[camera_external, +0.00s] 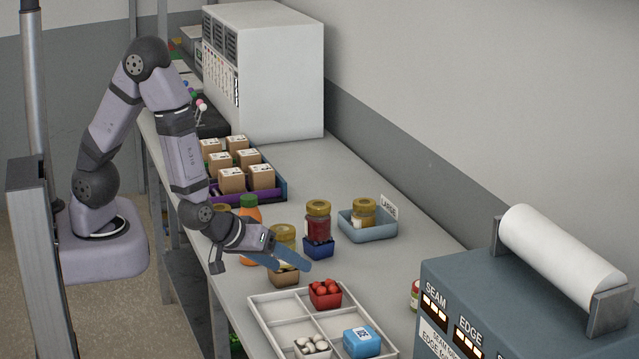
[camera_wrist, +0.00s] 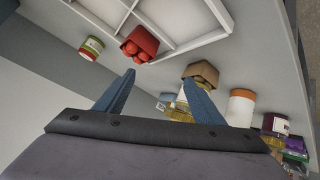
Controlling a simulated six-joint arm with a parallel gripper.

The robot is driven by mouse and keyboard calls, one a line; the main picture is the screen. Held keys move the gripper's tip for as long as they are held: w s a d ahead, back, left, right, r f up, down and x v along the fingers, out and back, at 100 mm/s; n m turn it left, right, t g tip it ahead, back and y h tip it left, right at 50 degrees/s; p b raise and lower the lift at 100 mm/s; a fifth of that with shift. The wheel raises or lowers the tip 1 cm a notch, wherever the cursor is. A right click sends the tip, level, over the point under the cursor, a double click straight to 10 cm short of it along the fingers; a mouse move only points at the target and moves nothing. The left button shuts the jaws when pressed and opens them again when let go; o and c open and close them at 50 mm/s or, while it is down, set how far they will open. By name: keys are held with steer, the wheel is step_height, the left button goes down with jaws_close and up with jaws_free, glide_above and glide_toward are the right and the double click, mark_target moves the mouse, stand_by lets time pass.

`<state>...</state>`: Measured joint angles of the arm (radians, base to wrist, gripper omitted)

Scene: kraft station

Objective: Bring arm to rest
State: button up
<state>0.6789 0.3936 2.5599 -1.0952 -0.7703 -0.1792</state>
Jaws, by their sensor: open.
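My arm reaches over the left side of the bench in the external view. My gripper (camera_external: 296,262) hangs above the bench, beside a jar in a brown tub (camera_external: 285,277) and behind the white divided tray (camera_external: 262,316). In the wrist view my gripper (camera_wrist: 165,90) shows two blue fingers spread wide apart. Nothing is held between them. The brown tub (camera_wrist: 203,71) is near the right finger in that view, and I cannot tell whether they touch. A red tub of red items (camera_wrist: 139,45) lies beyond the fingers.
The tray holds the red tub (camera_external: 325,294), a blue box (camera_external: 361,342) and a tub of white items (camera_external: 313,346). An orange bottle (camera_external: 250,212), a jar in a blue tub (camera_external: 318,246) and a grey-blue bin (camera_external: 368,228) stand nearby. A label machine (camera_external: 480,290) is at right.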

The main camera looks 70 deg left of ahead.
steer(key=d+m+g+h, duration=0.1)
steer(key=s+d+m+g+h, duration=0.1)
steer(key=h, duration=0.1)
steer(key=shift+s+f+m+g+h, duration=0.2)
steer(key=shift+m+g+h, duration=0.1)
steer(key=shift+g, duration=0.1)
steer(key=s+a+r+m+g, duration=0.1)
steer(key=s+a+m+g, duration=0.1)
steer(key=s+a, duration=0.4)
steer(key=s+a+r+m+g+y, duration=0.1)
steer(key=s+a+r+m+g, duration=0.1)
steer(key=s+a, duration=0.4)
steer(key=s+m+g+b, duration=0.1)
steer(key=g, duration=0.1)
steer(key=shift+s+g, duration=0.35)
steer(key=shift+g, duration=0.05)
